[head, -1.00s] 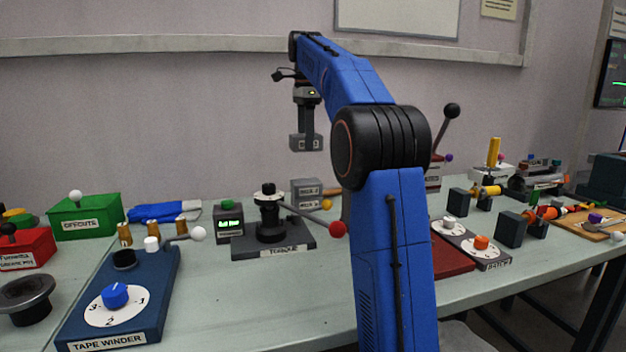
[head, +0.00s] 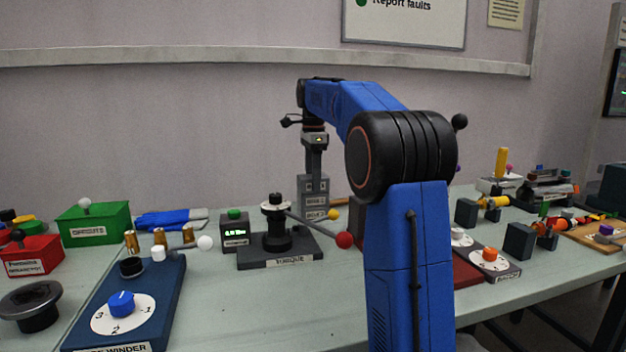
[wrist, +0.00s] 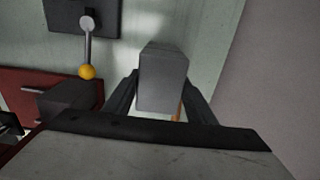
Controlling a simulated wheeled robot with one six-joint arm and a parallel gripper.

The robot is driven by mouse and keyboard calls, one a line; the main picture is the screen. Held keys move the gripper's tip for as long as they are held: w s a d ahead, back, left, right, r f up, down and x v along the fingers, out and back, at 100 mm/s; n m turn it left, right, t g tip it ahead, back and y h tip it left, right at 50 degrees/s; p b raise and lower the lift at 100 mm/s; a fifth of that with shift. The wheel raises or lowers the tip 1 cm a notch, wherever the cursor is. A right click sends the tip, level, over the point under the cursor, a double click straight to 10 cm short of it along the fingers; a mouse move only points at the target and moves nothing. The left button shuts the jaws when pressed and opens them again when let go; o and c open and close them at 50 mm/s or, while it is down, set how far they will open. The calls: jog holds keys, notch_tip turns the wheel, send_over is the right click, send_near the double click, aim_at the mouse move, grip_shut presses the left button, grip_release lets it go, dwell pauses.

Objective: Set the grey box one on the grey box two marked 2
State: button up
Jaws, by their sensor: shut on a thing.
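My gripper (head: 314,174) points down and is shut on grey box one (head: 313,184), at the back of the bench. The held box looks upright and is directly over grey box two (head: 315,200), with no clear gap between them in the head view. I cannot tell whether it rests on that box or hangs just above it.
The torque stand (head: 278,240) is just in front and left, its lever with a red ball (head: 344,240) reaching right. A yellow ball (head: 334,214) is close beside the stack. A small display box (head: 235,230) stands left. The wall is behind.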

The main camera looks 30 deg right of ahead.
jog(key=o, duration=1.1)
jog(key=shift+f, duration=0.1)
jog(key=shift+o, duration=0.2)
jog(key=shift+r, duration=3.9)
